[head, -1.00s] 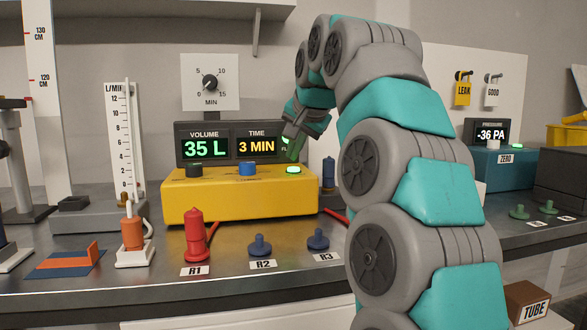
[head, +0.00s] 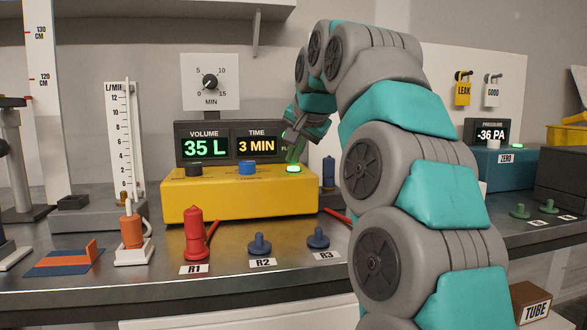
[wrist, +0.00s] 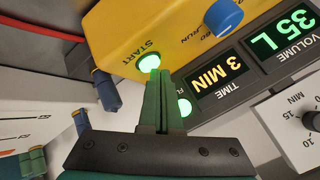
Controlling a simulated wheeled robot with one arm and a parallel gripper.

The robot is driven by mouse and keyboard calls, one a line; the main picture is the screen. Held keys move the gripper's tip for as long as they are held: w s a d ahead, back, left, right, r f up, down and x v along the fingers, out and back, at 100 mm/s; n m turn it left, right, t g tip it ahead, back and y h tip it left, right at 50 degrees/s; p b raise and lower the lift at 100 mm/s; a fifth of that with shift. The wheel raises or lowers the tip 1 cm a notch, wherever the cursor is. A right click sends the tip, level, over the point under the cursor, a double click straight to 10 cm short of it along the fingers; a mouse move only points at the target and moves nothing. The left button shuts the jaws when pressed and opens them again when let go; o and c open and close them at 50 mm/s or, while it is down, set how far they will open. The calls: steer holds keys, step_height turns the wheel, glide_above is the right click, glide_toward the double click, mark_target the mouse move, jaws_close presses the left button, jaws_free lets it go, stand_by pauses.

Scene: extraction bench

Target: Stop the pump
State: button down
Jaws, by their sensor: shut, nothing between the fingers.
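The yellow pump box (head: 240,204) stands on the bench, with a lit green button (head: 293,169) at its right end. In the wrist view this button (wrist: 148,63) is lit and marked START. A blue knob (head: 247,167) and a black knob (head: 194,170) sit on the same top face. The display (head: 231,146) behind reads 35 L and 3 MIN. My gripper (head: 292,159) is shut and empty, its tips close over the green button. In the wrist view the gripper tips (wrist: 160,74) lie right beside the button; I cannot tell if they touch.
A timer dial (head: 210,82) hangs behind the display. A flow gauge (head: 122,140) stands at left. A lit green lamp (wrist: 184,106) shows beside the display.

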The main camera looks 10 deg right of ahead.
mark_target(294, 168)
steer(key=shift+f, duration=0.3)
steer(key=shift+r, duration=0.1)
stand_by(0.4)
steer(key=shift+r+p, duration=0.55)
steer(key=shift+r, duration=0.2)
step_height(294, 168, up, 3)
steer(key=shift+f+p, duration=0.1)
steer(key=shift+p, duration=1.1)
steer(key=shift+w+r, duration=0.15)
steer(key=shift+r, duration=1)
steer(key=shift+s, duration=0.2)
